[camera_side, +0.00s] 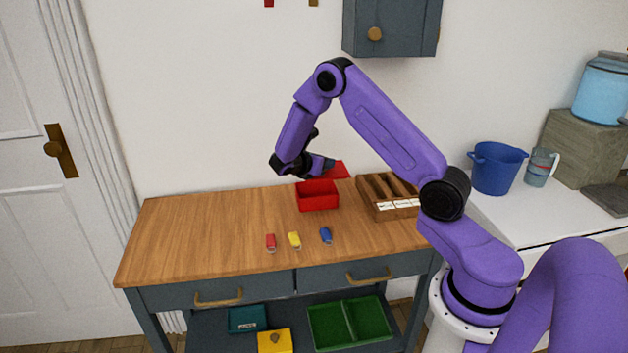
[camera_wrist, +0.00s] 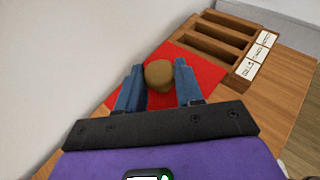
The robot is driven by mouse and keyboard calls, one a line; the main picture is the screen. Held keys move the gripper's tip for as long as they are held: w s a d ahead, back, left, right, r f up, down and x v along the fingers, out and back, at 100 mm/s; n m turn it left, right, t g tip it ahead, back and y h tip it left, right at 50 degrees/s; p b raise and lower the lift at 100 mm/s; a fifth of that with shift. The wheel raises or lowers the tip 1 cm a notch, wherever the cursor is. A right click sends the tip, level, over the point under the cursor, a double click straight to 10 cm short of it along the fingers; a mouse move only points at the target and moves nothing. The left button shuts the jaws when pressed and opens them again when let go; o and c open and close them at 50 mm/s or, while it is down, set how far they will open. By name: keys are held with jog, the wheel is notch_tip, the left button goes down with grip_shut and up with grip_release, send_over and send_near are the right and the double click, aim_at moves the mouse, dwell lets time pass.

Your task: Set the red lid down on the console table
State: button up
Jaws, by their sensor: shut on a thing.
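The red lid (camera_wrist: 203,73) is a flat red panel with a round brown knob (camera_wrist: 159,74). In the wrist view my gripper (camera_wrist: 158,82) is shut on the knob, one blue-grey finger on each side. In the side view the lid (camera_side: 338,170) shows just behind and above an open red box (camera_side: 318,198), and my gripper (camera_side: 325,165) is at its left. The lid looks held above the wooden console table (camera_side: 190,235); the gap beneath it is hidden by the box.
A wooden compartment tray (camera_side: 385,207) with white labels stands right of the box. A red (camera_side: 271,242), a yellow (camera_side: 294,240) and a blue small item (camera_side: 326,235) lie in front of it. The table's left side is clear. The wall is close behind.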

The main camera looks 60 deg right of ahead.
jog(key=w+f, duration=0.1)
jog(key=f, duration=0.1)
jog(key=w+d+f, duration=0.2)
jog(key=w+f, duration=0.1)
jog(key=shift+d+f, duration=0.15)
jog(key=shift+f, duration=0.15)
jog(key=shift+w+f, duration=0.15)
jog(key=shift+f, duration=0.65)
jog(key=shift+w+f, duration=0.15)
jog(key=shift+f, duration=0.6)
jog(key=shift+f, duration=0.2)
jog(key=o, duration=1)
